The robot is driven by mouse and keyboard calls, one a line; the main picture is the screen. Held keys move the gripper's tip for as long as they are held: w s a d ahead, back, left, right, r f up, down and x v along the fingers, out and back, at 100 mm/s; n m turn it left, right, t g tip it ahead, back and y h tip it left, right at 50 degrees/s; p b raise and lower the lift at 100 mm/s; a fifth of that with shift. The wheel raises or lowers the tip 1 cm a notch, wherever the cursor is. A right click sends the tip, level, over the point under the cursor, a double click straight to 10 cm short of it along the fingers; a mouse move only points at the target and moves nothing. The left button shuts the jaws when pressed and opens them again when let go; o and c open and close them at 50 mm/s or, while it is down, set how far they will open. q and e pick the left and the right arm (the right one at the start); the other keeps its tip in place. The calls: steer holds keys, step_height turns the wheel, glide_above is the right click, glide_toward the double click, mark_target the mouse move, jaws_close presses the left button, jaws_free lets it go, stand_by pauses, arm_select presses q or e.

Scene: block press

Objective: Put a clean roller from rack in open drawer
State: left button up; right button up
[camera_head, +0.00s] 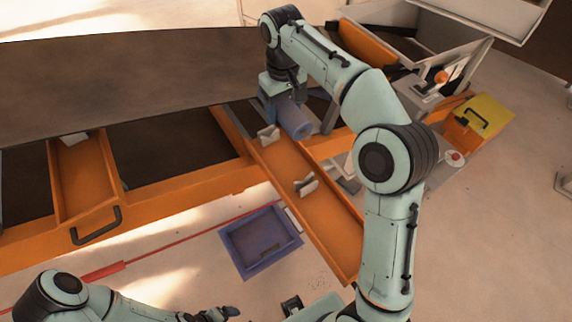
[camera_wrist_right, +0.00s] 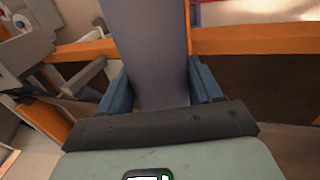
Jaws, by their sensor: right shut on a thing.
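A blue-grey roller (camera_head: 294,122) is held in my right gripper (camera_head: 280,98), over the far end of the long orange open drawer (camera_head: 335,228). In the right wrist view, the roller (camera_wrist_right: 150,55) lies between the two blue fingers of the right gripper (camera_wrist_right: 160,88), which is shut on it. The drawer holds pale supports (camera_head: 306,185), and no roller shows on them. I cannot tell whether the roller touches the drawer. My left gripper (camera_head: 226,312) is at the bottom edge, small and dark, and its jaws are unclear. I cannot make out the rack with certainty.
Another orange drawer (camera_head: 83,185) with a dark handle stands open at the left. A blue tray (camera_head: 258,243) lies on the floor beside the long drawer. A yellow lid with a handle (camera_head: 485,115) and a red button (camera_head: 454,158) are at the right.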

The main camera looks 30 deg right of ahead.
steer(key=shift+s+d+r, duration=0.1)
steer(key=shift+d+r, duration=0.05)
steer(key=shift+r, duration=0.2)
steer(key=shift+s+f+b, duration=0.1)
steer(key=shift+f+b, duration=0.2)
arm_select(q)
step_height(320, 180, down, 6)
steer(key=s+b, duration=0.2)
steer(key=b, duration=0.2)
steer(key=shift+s+r, duration=0.25)
steer(key=shift+s, duration=0.15)
arm_select(e)
steer(key=shift+d+f, duration=0.1)
steer(key=shift+f, duration=9.25)
arm_select(q)
steer(key=shift+s+f, duration=0.1)
steer(key=shift+f, duration=0.1)
arm_select(e)
steer(key=shift+f, duration=0.55)
steer(key=shift+f, duration=0.1)
